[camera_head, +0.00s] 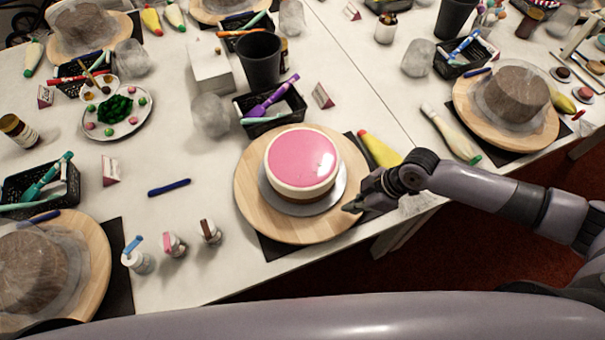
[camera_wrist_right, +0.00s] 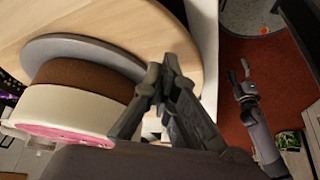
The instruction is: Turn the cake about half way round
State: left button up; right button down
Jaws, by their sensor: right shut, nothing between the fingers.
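The cake (camera_head: 302,160) has a glossy pink top, a cream upper side and a brown lower band. It sits upright on a grey disc (camera_head: 306,207) on the round wooden turntable (camera_head: 255,205). In the right wrist view the cake (camera_wrist_right: 75,105) is at the left, beside the wooden top (camera_wrist_right: 130,22). My right gripper (camera_head: 355,204) is shut and empty at the turntable's right front edge, apart from the cake. It also shows in the wrist view (camera_wrist_right: 158,92); contact with the wood is unclear. My left gripper (camera_wrist_right: 240,75) appears open over the floor, only in the wrist view.
A yellow piping bag (camera_head: 378,149) lies just behind my right wrist. A black basket (camera_head: 270,108) stands behind the turntable, and small bottles (camera_head: 173,244) stand to its left. The table's front edge is close. Other wrapped cakes (camera_head: 513,95) stand on neighbouring turntables.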

jog(key=s+a+p, duration=0.2)
jog(key=s+a, duration=0.1)
jog(key=s+a+p, duration=0.1)
jog(key=s+a, duration=0.1)
jog(key=shift+s+a+r, duration=0.1)
jog(key=shift+a+r, duration=0.15)
jog(key=shift+a, duration=0.15)
jog(key=a, duration=0.6)
jog(key=a+p, duration=0.1)
jog(key=a, duration=0.2)
jog(key=shift+w+a+f, duration=0.15)
jog(key=shift+w+a, duration=0.2)
jog(key=shift+a, duration=0.05)
jog(key=shift+d, duration=0.15)
jog(key=shift+f, duration=0.1)
